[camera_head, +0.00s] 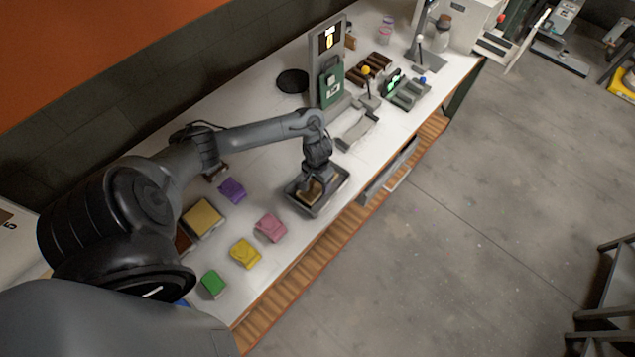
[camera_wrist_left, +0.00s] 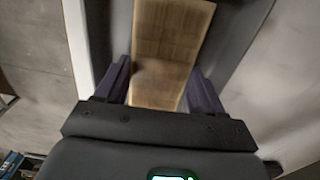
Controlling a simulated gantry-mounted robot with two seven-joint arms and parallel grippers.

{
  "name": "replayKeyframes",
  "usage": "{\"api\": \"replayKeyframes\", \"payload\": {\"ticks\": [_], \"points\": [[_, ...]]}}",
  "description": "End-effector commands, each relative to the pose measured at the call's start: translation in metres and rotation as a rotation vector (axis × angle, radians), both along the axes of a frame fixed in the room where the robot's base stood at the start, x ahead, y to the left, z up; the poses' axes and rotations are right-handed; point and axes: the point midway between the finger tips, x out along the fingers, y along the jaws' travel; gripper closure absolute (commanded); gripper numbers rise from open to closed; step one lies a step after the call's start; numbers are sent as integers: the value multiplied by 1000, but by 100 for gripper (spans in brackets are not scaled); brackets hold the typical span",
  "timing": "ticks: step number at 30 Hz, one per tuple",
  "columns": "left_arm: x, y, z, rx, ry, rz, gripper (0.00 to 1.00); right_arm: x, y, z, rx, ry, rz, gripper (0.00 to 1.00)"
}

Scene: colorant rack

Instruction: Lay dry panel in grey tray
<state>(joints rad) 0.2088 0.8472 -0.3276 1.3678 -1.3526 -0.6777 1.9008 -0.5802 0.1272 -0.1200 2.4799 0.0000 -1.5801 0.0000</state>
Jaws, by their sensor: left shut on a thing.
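The grey tray (camera_head: 334,195) sits near the front edge of the white bench, in the middle of the head view. My left gripper (camera_head: 313,186) reaches down into the tray, shut on a brown wooden panel (camera_head: 309,192). In the left wrist view the panel (camera_wrist_left: 170,50) lies between the two dark fingers (camera_wrist_left: 160,85), with the tray's dark grey inside (camera_wrist_left: 232,45) around it. I cannot tell whether the panel touches the tray floor. My right gripper is not in view.
Left of the tray are pink (camera_head: 270,228), yellow (camera_head: 245,253), green (camera_head: 213,284) and purple (camera_head: 232,190) blocks and a tan-topped square (camera_head: 203,217). A green device (camera_head: 331,82), a dark round disc (camera_head: 292,81) and racks (camera_head: 406,92) stand further back. Bench right of the tray holds a small grey tray (camera_head: 357,131).

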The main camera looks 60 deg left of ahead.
Motion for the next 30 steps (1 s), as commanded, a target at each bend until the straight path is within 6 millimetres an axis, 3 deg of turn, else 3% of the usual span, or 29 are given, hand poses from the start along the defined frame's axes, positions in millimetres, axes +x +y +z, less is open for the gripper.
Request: {"api": "replayKeyframes", "payload": {"ticks": [13,14,18,30], "points": [[0,0,-6,0,-1,0,64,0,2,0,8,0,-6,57],[0,0,-6,0,-1,0,30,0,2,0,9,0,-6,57],[0,0,-6,0,-1,0,9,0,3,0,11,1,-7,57],[0,1,-2,1,-1,0,6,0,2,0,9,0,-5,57]]}}
